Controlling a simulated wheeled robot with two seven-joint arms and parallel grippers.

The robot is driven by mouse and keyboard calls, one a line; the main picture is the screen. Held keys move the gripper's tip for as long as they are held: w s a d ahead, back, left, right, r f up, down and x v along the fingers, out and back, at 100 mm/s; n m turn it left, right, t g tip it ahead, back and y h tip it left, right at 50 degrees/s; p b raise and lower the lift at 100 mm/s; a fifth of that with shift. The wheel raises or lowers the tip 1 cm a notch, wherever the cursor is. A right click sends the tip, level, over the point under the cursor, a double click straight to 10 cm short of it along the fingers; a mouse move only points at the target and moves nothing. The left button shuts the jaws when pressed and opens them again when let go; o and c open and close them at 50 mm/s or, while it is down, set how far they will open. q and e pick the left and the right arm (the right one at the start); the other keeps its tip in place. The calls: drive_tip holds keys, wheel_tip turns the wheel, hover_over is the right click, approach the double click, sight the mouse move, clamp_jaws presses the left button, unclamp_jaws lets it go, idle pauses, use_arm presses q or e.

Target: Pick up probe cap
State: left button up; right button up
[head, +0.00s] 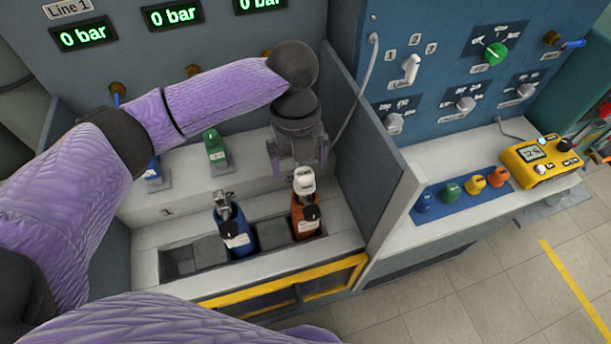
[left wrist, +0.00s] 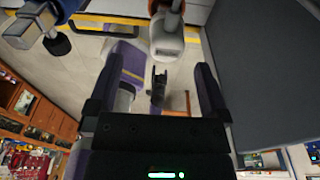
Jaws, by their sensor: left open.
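I cannot tell for sure which thing is the probe cap. Small blue (head: 424,202), green (head: 450,191), yellow (head: 473,181) and orange (head: 497,176) pieces stand in a row on a blue mat at right. My left gripper (head: 300,160) is open and empty, just above and behind the white top of an orange bottle-like unit (head: 304,215). In the left wrist view, this unit (left wrist: 168,42) shows beyond the gap between the fingers (left wrist: 166,85). My right gripper is not in view.
A blue bottle-like unit (head: 236,230) stands left of the orange one in the slotted grey tray (head: 150,240). A grey divider wall (head: 368,150) rises close to the right of my left gripper. A yellow meter (head: 541,160) sits on the right-hand shelf.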

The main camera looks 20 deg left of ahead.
sight(304, 172)
use_arm(q)
drive_tip(key=f, duration=0.4)
drive_tip(key=shift+d+f+b, duration=0.35)
drive_tip(key=shift+f+b, duration=0.05)
drive_tip(key=shift+c, duration=0.5)
drive_tip(key=shift+w, duration=0.1)
clamp_jaws()
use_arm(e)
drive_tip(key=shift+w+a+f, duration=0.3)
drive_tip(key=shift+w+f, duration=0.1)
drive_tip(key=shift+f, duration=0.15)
use_arm(q)
drive_tip(key=shift+r, duration=0.15)
wheel_tip(304, 172, up, 10)
drive_tip(key=shift+f+p, duration=0.1)
drive_tip(key=shift+p, duration=1)
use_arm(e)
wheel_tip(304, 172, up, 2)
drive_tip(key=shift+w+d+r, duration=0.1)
